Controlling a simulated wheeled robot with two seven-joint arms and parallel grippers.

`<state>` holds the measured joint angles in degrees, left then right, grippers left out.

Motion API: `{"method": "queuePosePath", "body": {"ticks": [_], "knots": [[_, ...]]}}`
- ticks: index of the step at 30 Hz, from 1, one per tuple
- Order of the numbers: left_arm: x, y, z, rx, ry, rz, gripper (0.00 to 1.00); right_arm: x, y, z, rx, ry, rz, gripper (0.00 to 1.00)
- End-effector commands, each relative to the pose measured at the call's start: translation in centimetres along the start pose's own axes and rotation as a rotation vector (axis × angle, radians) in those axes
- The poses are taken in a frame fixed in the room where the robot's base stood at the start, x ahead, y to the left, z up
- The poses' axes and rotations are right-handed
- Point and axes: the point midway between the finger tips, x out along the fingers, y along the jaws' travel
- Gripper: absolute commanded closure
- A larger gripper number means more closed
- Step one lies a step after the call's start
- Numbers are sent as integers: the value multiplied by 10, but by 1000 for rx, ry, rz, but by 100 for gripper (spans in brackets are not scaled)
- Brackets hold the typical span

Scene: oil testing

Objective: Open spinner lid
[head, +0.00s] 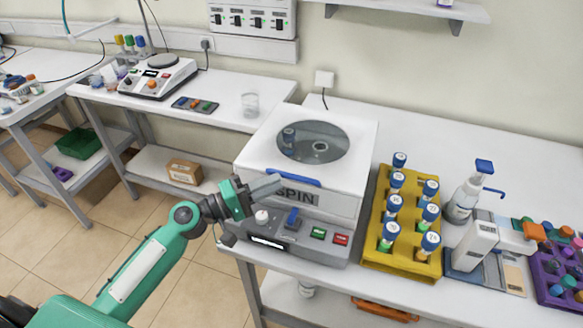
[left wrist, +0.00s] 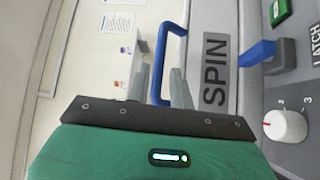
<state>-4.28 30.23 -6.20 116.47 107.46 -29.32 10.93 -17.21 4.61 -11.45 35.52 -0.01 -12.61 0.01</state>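The spinner (head: 337,207) is a white box with "SPIN" on its front. Its lid (head: 358,130), with a round dark window, lies closed. A blue handle (head: 292,176) runs along the lid's front edge; it also shows in the left wrist view (left wrist: 166,45). My left gripper (head: 274,185) is at the left end of this handle. In the left wrist view its two grey fingers (left wrist: 162,75) are apart, with part of the handle bar seen between them; contact cannot be told. A blue latch (head: 293,216) stands on the front panel. My right gripper is not in view.
The panel also has a white knob (head: 262,217), a green button (head: 318,232) and a red button (head: 341,239). A yellow rack (head: 375,225) of capped tubes stands close right of the spinner. The table behind the rack is clear. A beaker (head: 250,105) stands on the left table.

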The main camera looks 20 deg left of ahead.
Motion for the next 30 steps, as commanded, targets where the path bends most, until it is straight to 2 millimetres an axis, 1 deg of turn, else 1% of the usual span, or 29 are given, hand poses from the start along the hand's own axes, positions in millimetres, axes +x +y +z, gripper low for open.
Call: {"method": "queuePosePath", "body": {"ticks": [1, 6, 9, 12, 21, 22, 25, 30], "knots": [[12, 6, -1, -1, 0, 2, 78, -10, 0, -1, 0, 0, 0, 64], [38, 4, -1, -1, 0, 2, 78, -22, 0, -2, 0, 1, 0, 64], [48, 2, 0, -1, -1, 1, 78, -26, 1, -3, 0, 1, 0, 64], [54, 1, 0, 0, 0, 0, 78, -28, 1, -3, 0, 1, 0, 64], [56, -1, 0, 1, -1, -1, 78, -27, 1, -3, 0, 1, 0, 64], [56, -1, 0, 1, -1, -1, 80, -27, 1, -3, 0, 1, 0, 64], [56, 0, 0, 0, -1, -1, 99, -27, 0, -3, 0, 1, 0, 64], [56, -1, 0, 0, -1, -1, 100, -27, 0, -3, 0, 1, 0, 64]]}}
